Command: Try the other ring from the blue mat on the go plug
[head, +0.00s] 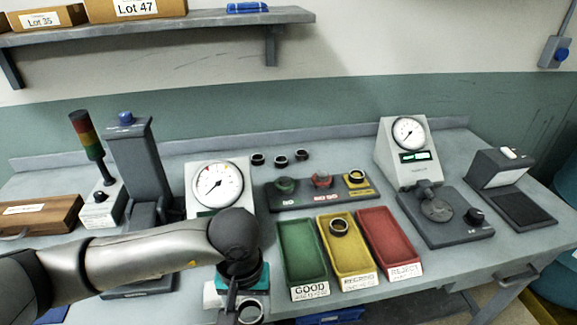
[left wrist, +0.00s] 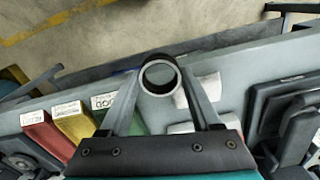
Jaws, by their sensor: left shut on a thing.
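My left gripper (head: 240,303) is shut on a dark metal ring (head: 250,311) near the table's front edge. In the left wrist view the ring (left wrist: 159,75) sits between the two fingertips, its round opening facing the camera. The go plug (head: 284,185) is the green-marked one at the left of a dark plug stand (head: 314,201), beyond and right of the gripper. A red-marked plug (head: 322,180) and a yellow-marked one (head: 356,177) stand beside it. A blue patch (head: 52,315), perhaps the blue mat, shows at the lower left; my arm hides much around it. My right gripper is out of view.
Green (head: 293,237), yellow (head: 364,262) and red (head: 388,229) trays lie in front of the stand; one ring (head: 339,227) is in the yellow tray. Several rings (head: 281,161) sit behind the stand. A dial gauge (head: 407,133) stands to the right.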

